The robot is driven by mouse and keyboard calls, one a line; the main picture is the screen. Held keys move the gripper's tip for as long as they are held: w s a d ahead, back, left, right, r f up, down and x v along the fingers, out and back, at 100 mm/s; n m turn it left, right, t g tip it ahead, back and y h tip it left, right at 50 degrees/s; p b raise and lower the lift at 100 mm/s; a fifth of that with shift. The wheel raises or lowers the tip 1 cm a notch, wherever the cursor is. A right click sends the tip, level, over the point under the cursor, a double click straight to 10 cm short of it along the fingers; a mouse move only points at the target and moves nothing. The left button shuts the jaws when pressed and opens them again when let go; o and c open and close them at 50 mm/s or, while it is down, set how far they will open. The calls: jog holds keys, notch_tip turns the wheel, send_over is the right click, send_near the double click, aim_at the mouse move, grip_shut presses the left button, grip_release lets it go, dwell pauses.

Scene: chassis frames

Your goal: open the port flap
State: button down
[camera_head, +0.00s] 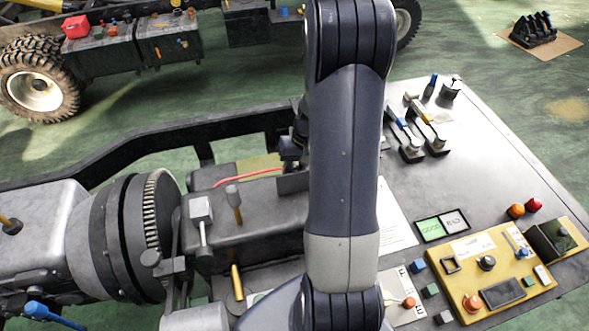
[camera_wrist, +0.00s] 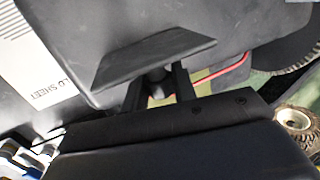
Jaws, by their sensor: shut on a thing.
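The port flap looks to be the small dark plate (camera_wrist: 150,55) on the grey box (camera_wrist: 190,20) in the wrist view. It lies at an angle to the box, but I cannot tell how far it stands open. In the head view a dark plate (camera_head: 293,184) shows at the box's right end, partly hidden by my arm. My gripper (camera_wrist: 160,82) has its two dark fingers on either side of a short dark stub below the plate and is shut on it. In the head view my gripper (camera_head: 291,150) shows only in part, just left of my arm.
A red cable (camera_head: 250,175) runs along the box. A grey table (camera_head: 500,150) at right carries levers, a yellow control panel (camera_head: 500,265) and a green-and-grey card (camera_head: 443,226). A large round drum (camera_head: 125,235) stands at left. A wheeled chassis (camera_head: 130,45) stands behind.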

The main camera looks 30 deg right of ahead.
jog(key=shift+f+g, duration=0.25)
jog(key=shift+g, duration=0.05)
jog(key=c, duration=1.6)
grip_release()
jog(key=o, duration=0.4)
jog(key=shift+w+r, duration=0.1)
jog(key=shift+r, duration=0.05)
jog(key=shift+r, duration=0.1)
